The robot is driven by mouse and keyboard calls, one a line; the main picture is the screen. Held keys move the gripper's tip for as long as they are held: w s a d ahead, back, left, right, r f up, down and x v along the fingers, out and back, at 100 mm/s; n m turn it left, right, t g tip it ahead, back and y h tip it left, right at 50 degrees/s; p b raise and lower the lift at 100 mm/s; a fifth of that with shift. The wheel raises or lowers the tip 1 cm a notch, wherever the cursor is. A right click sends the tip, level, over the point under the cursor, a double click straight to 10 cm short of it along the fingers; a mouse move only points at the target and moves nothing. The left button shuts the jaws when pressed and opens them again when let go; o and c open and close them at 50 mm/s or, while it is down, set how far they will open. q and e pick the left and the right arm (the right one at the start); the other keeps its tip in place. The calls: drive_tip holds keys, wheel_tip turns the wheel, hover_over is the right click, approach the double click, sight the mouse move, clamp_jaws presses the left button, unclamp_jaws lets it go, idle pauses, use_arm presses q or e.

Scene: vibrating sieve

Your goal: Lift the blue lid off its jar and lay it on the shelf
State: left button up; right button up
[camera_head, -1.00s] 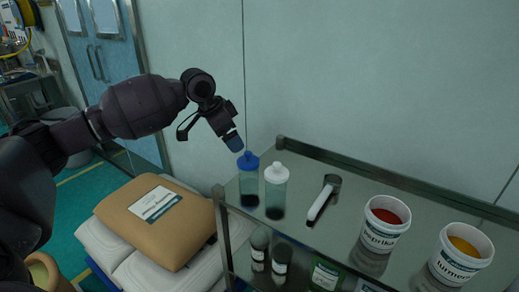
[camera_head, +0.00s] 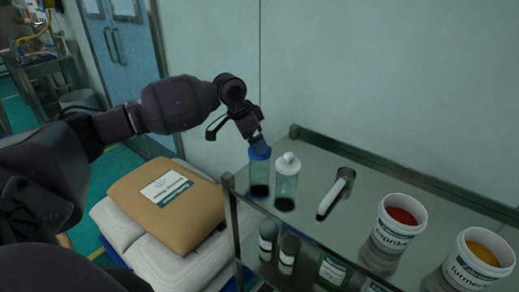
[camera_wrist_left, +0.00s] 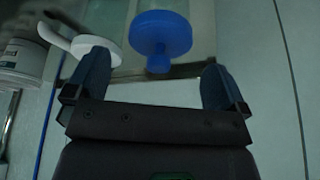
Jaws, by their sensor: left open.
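The blue lid (camera_head: 258,153) sits on a clear jar (camera_head: 259,176) with dark contents, upright at the left end of the shelf (camera_head: 330,222). My left gripper (camera_head: 259,141) is right above the lid and partly covers it. In the left wrist view the blue lid (camera_wrist_left: 160,33), with its knob toward me, lies between and beyond the open fingers of my left gripper (camera_wrist_left: 155,62). The fingers look apart from the lid. The lid hides most of its jar there. My right gripper is not in view.
A jar with a white lid (camera_head: 287,163) stands close on the right; one finger is near that lid in the wrist view. Free shelf lies behind the scoop.

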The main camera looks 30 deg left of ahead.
use_arm(q)
drive_tip(key=x, duration=0.3)
drive_tip(key=shift+f, duration=0.25)
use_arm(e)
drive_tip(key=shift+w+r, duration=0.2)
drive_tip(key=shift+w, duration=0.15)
use_arm(q)
drive_tip(key=shift+c, duration=0.3)
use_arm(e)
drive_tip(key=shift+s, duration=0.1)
use_arm(q)
drive_tip(key=c, duration=0.7)
drive_tip(key=shift+c, duration=0.2)
wheel_tip(320, 180, up, 9)
drive_tip(key=shift+r, duration=0.1)
wheel_tip(320, 180, up, 11)
drive_tip(key=shift+p, duration=0.35)
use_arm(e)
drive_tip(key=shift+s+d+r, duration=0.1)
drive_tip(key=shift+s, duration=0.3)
